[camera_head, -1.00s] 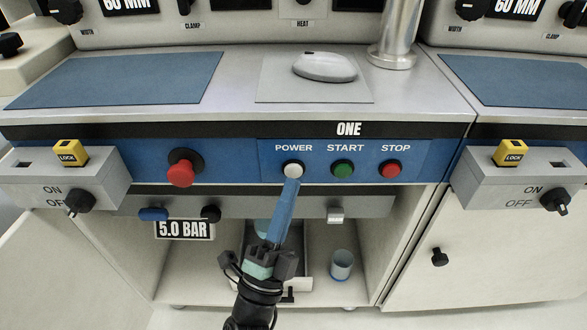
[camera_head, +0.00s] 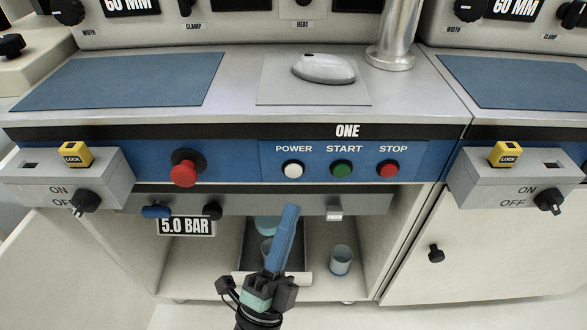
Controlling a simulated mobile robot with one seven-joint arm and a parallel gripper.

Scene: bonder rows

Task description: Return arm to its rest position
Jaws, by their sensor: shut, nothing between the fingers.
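My gripper (camera_head: 290,209) is in the lower middle of the head view, with its blue fingers shut and empty, pointing up. It is in front of the open cabinet, below the blue control panel (camera_head: 228,160) of the machine marked ONE. Its tips are apart from the white POWER button (camera_head: 293,169), which is fully in view. The green START button (camera_head: 341,169) and red STOP button (camera_head: 388,169) are to the right. My wrist runs out of the bottom edge.
A tray (camera_head: 297,280) and a cup (camera_head: 341,261) stand in the cabinet. A red knob (camera_head: 184,173) and switch boxes at left (camera_head: 72,180) and right (camera_head: 506,180) stick out. A mouse-shaped grey object (camera_head: 324,68) lies on the worktop. Floor shows bare at the bottom.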

